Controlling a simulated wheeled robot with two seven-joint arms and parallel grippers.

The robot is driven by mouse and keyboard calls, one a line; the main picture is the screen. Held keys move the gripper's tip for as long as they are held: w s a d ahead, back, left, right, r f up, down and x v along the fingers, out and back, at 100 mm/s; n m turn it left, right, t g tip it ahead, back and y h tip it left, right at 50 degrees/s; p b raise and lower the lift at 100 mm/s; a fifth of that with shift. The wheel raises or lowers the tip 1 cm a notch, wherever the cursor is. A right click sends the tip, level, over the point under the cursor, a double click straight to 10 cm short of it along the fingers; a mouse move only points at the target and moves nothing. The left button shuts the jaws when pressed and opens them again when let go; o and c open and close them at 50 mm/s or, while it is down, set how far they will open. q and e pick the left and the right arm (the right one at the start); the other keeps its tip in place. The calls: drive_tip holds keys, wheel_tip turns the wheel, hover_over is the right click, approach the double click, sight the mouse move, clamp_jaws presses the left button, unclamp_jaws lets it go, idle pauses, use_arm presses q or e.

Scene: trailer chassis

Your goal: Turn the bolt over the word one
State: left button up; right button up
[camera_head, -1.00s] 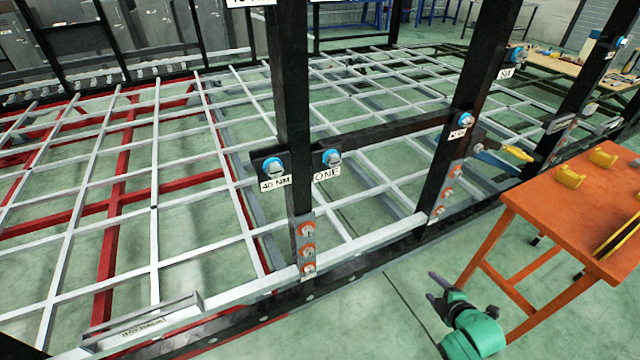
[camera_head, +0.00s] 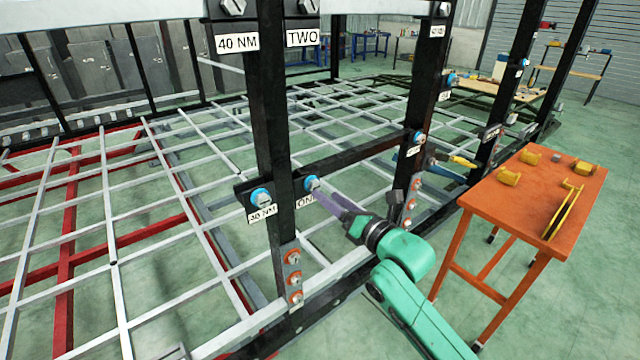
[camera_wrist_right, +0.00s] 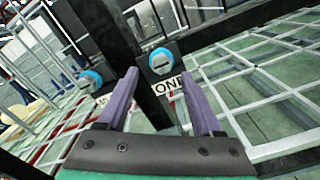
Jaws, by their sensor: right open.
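The bolt over the word ONE (camera_head: 312,183) has a blue ring and a grey head on a black plate of the chassis. The ONE label (camera_head: 306,200) below it is partly covered by my gripper. My right gripper (camera_head: 335,200) is open and empty, just right of this bolt in the head view. In the right wrist view the bolt (camera_wrist_right: 161,61) shows ahead, between and beyond the two purple fingers (camera_wrist_right: 157,90). I cannot tell that any finger touches it. My left gripper is not in view.
A similar blue-ringed bolt (camera_head: 260,197) sits left, over a 40 NM label (camera_head: 263,213). A black upright post (camera_head: 270,120) stands between the two bolts. An orange table (camera_head: 530,190) with yellow parts stands to the right. Green floor is clear at front right.

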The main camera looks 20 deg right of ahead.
sight(316, 187)
drive_tip(key=x, duration=0.4)
drive_tip(key=shift+w+d+f+p, duration=0.1)
drive_tip(key=shift+w+p, duration=0.1)
drive_tip(key=shift+p, duration=0.15)
drive_tip(key=shift+s, duration=0.1)
drive_tip(key=shift+c, duration=0.3)
clamp_jaws()
